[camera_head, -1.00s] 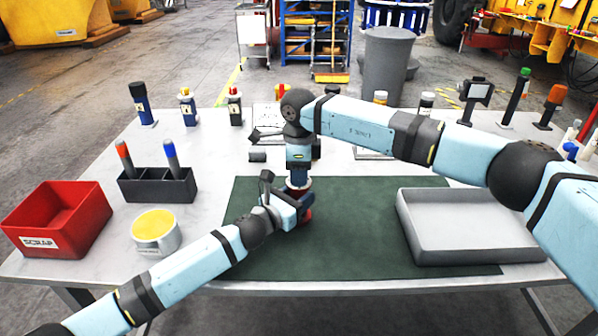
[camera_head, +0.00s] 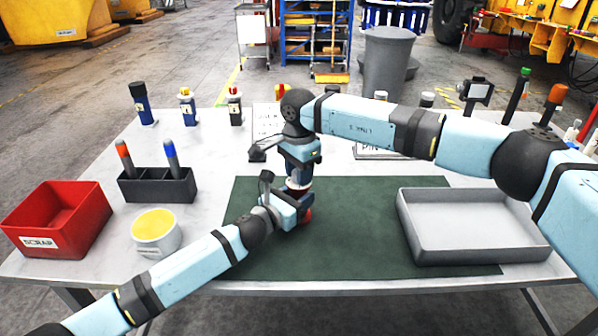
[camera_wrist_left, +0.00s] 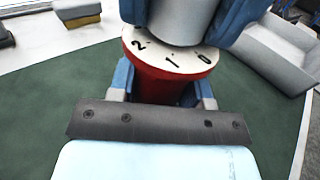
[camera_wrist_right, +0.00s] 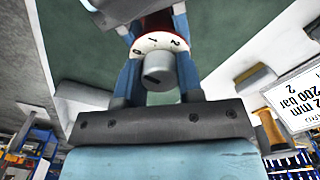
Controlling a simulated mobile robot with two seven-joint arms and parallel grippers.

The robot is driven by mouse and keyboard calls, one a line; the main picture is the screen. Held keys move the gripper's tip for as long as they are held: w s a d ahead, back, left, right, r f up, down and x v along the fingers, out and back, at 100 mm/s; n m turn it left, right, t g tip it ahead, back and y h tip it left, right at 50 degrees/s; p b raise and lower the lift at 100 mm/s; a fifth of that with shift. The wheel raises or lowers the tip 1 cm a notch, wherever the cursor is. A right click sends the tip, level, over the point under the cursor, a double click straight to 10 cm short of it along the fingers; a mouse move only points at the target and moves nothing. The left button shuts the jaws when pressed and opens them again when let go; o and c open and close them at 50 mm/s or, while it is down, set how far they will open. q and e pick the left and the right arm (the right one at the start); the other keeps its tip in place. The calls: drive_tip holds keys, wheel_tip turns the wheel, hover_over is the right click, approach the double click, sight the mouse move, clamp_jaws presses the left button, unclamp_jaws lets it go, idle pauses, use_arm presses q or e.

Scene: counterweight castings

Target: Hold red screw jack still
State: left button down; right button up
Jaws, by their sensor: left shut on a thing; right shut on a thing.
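The red screw jack (camera_head: 307,215) stands on the green mat, mostly hidden by my grippers in the head view. In the left wrist view its red body (camera_wrist_left: 165,88) sits below a white numbered dial (camera_wrist_left: 170,56) and a grey cylindrical top (camera_wrist_left: 182,20). My left gripper (camera_head: 298,207) comes in low from the left and is shut on the red body, a finger on each side. My right gripper (camera_head: 298,182) comes from above and is shut on the grey top; its blue fingers flank this top (camera_wrist_right: 158,72) in the right wrist view.
The green mat (camera_head: 370,235) is otherwise clear. A grey tray (camera_head: 470,255) stands on its right. A red scrap bin (camera_head: 75,238), a yellow-topped tin (camera_head: 165,247) and a black holder (camera_head: 157,188) with two markers are at left. Several bottles and tools line the back edge.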

use_arm(q)
drive_tip(key=shift+f, duration=0.1)
use_arm(e)
drive_tip(key=shift+n, duration=0.9)
drive_tip(key=o, duration=0.9)
drive_tip(key=shift+r, duration=0.1)
wheel_tip(320, 180, up, 12)
drive_tip(key=shift+f, duration=0.1)
use_arm(q)
drive_tip(key=shift+c, duration=2.4)
unclamp_jaws()
